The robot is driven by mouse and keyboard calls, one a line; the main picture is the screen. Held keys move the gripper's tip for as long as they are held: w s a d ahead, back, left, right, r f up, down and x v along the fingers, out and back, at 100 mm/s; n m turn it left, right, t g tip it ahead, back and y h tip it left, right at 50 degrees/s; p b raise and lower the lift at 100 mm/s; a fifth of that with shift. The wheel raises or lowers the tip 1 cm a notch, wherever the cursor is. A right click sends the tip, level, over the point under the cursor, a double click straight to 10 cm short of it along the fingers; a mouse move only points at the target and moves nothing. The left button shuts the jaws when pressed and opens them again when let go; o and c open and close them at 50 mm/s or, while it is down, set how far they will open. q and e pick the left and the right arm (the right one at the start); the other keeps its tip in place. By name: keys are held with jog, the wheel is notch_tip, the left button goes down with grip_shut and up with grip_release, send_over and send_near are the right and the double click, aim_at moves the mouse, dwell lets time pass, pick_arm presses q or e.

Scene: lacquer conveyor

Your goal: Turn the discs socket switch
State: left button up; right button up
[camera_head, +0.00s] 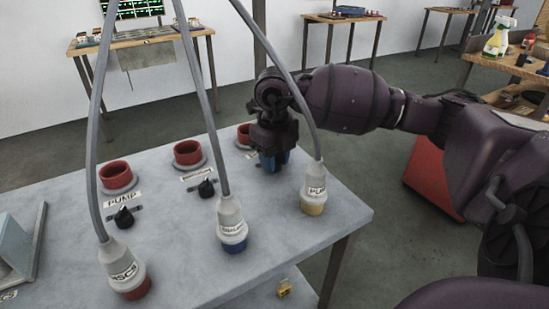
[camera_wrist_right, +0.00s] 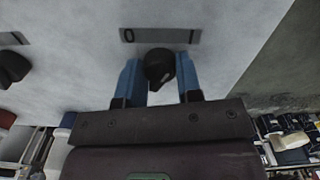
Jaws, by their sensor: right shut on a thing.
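My right gripper (camera_head: 272,160) points down over the far right of the grey table, by the right-hand red socket (camera_head: 244,134). In the right wrist view its blue fingers are shut on a black switch knob (camera_wrist_right: 158,66), one on each side. A plate marked 0 and 1 (camera_wrist_right: 160,35) lies just beyond the knob. The arm hides this knob in the head view, and I cannot read its socket's label. Two other black knobs stand by the left red socket (camera_head: 116,177), labelled PUMP, and the middle red socket (camera_head: 187,153). My left gripper is not in view.
Three grey plugs with cables stand along the front: a red-ended one (camera_head: 127,272) that seems to read DISCS, a blue-ended one (camera_head: 232,226) and a yellow-ended one (camera_head: 314,190) labelled PUMP. Cables rise past my right gripper. A grey stand (camera_head: 20,245) is at left.

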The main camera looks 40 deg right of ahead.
jog(key=n, duration=0.7)
jog(key=shift+n, duration=0.3)
pick_arm(q)
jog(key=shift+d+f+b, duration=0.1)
jog(key=shift+b, duration=0.35)
pick_arm(e)
jog(key=shift+n, duration=1.7)
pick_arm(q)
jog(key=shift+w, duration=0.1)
pick_arm(e)
jog(key=o, duration=0.9)
jog(key=shift+o, duration=0.2)
